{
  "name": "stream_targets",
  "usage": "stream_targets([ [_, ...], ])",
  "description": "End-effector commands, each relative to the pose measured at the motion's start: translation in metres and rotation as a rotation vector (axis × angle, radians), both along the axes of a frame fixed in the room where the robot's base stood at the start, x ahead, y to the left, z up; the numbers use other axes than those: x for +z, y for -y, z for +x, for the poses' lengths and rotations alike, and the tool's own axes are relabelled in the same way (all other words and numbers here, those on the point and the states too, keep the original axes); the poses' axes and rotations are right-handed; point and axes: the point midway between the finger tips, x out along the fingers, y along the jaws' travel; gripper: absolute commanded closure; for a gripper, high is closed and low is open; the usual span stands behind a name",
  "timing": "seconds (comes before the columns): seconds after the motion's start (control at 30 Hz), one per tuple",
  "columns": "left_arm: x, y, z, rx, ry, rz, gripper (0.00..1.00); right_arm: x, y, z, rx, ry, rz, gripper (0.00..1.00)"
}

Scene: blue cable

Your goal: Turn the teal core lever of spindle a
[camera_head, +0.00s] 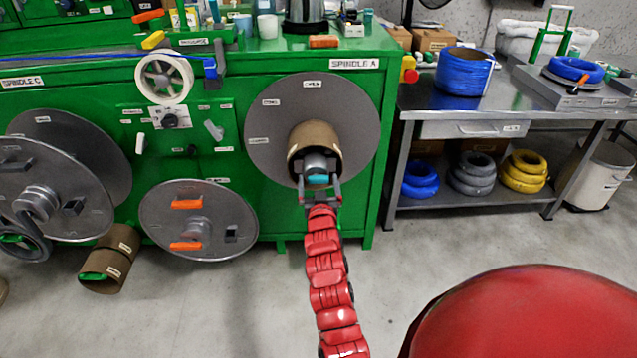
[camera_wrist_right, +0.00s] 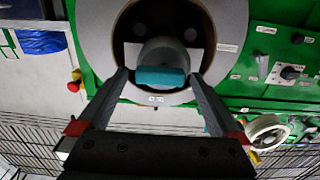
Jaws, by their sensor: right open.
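Spindle A is the large grey disc (camera_head: 262,132) on the green machine's right side, under the "SPINDLE A" label (camera_head: 354,64). A brown cardboard core (camera_head: 318,134) sits at its middle, around a grey hub. The teal core lever (camera_head: 317,180) is a short bar on the front of the hub; it also shows in the right wrist view (camera_wrist_right: 161,76). My right gripper (camera_head: 320,190) is open, with its fingers (camera_wrist_right: 164,77) to either side of the lever. I cannot tell whether they touch it. My left gripper is not in view.
A workbench (camera_head: 425,98) with a blue cable coil (camera_head: 464,72) stands at right. A red emergency button (camera_head: 410,75) sticks out nearby.

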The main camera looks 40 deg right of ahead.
Motion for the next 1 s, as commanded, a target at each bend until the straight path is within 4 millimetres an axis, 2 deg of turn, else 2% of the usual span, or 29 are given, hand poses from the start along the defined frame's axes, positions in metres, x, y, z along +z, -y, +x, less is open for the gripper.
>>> stream_targets([
  [0.17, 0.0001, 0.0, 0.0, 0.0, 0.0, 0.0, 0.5, 0.0002, -0.0001, -0.0003, 0.0, 0.001, -0.001, 0.0],
  [0.63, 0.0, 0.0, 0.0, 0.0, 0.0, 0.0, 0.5, 0.0002, -0.0003, -0.0005, 0.0, 0.001, -0.001, 0.83],
  [1.0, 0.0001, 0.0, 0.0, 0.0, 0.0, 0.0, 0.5, 0.0009, -0.0009, -0.0003, 0.001, -0.034, -0.06, 0.83],
])
